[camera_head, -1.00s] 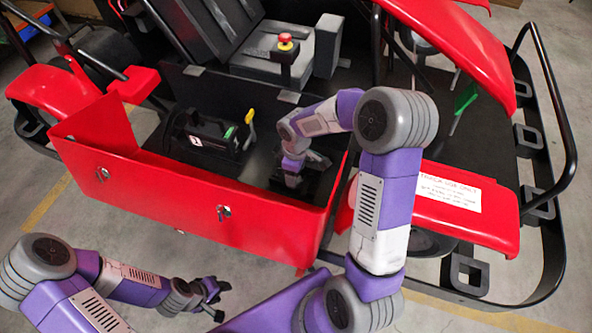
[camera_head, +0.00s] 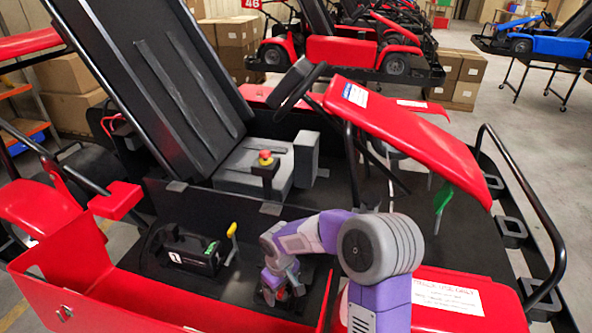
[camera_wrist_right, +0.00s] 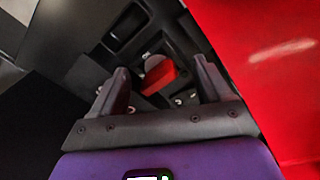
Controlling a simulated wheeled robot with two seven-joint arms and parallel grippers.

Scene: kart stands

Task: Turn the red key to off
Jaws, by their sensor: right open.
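In the right wrist view, the red key (camera_wrist_right: 160,78) sits in a black recess, with a grey round part beside it. The fingers of my right gripper (camera_wrist_right: 158,82) are open, one on each side of the key; I cannot tell whether they touch it. In the head view, my right gripper (camera_head: 278,289) points down into the kart's red-walled box, beside the black battery-like unit. A bit of red shows at its fingertips, mostly hidden by the gripper. My left gripper is out of view.
The black unit (camera_head: 190,250) with a yellow lever (camera_head: 232,231) stands left of my right gripper. A red stop button (camera_head: 265,157) on a black post rises behind it. The red front wall (camera_head: 110,303) and a red panel with a paper label (camera_head: 447,296) flank the box.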

